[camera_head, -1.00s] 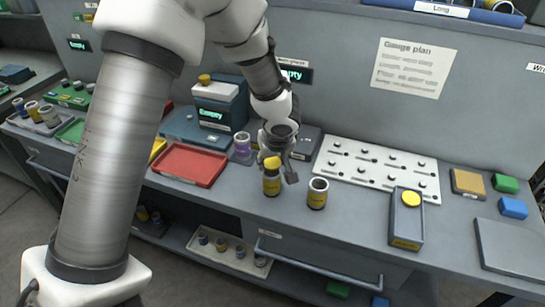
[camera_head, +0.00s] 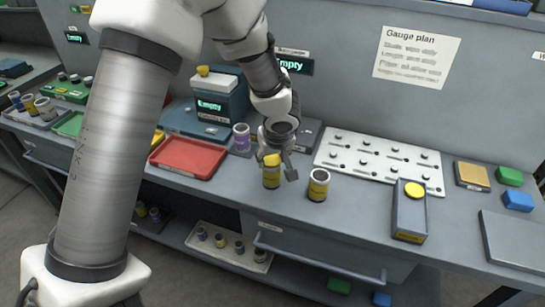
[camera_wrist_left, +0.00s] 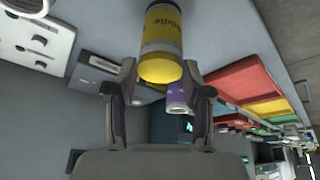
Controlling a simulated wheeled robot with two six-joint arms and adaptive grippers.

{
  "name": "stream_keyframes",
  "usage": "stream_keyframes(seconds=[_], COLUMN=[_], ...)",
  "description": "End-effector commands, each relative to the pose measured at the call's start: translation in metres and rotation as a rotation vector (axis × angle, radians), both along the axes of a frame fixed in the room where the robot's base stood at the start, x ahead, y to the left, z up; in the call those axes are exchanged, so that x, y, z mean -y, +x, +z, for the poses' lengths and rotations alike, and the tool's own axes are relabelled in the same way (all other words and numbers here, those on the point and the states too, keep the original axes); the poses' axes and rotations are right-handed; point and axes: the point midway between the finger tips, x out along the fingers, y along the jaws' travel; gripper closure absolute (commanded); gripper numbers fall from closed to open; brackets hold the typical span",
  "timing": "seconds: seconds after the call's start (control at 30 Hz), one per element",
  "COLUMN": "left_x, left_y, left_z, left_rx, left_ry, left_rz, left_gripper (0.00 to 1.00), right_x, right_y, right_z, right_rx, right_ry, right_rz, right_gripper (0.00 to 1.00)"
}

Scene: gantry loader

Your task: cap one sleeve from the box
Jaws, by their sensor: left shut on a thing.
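A yellow-banded sleeve (camera_head: 271,179) stands upright on the bench, with a yellow cap (camera_head: 271,160) at its top. My left gripper (camera_head: 275,163) comes down from above and is shut on the cap. In the left wrist view the cap (camera_wrist_left: 160,70) sits between the fingertips, against the end of the sleeve (camera_wrist_left: 163,28); whether it is fully seated I cannot tell. A second yellow-banded sleeve (camera_head: 318,186) stands to the right, its top open. A long grey box (camera_head: 409,217) lies farther right with another yellow cap (camera_head: 414,190) on it. My right gripper is out of view.
A purple-banded sleeve (camera_head: 241,138) stands behind and left, by a dark box with an "Empty" display (camera_head: 222,105). A red tray (camera_head: 188,160) lies left. A white board with pegs (camera_head: 350,157) lies behind right. The bench front edge is near.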

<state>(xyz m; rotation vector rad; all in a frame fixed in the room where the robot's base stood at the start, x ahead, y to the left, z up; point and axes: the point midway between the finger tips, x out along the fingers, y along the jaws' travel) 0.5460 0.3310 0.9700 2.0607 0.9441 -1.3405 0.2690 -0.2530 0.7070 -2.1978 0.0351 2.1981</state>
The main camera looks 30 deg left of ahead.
Motion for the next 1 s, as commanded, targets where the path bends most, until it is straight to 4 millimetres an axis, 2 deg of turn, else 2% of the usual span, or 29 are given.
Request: stream_keyframes(seconds=[0.4, 0.43, 0.5, 0.83, 1.0], left_x=[0.000, 0.000, 0.000, 0.000, 0.007], left_y=[0.000, 0.000, 0.000, 0.000, -0.006], left_z=[-0.003, -0.003, -0.002, -0.001, 0.021], left_rx=[0.000, 0.000, 0.000, 0.001, 0.004], left_ry=[0.000, 0.000, 0.000, 0.000, 0.002], left_rz=[0.000, 0.000, 0.000, 0.001, 0.000], left_gripper=[0.67, 0.40, 0.21, 0.21, 0.21], right_x=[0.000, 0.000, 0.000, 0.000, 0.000], right_y=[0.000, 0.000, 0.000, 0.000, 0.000], right_z=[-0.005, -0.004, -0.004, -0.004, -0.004], right_rx=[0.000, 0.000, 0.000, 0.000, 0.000], right_ry=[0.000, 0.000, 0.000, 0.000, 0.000], right_rz=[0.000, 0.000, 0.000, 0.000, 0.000], right_gripper=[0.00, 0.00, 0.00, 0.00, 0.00])
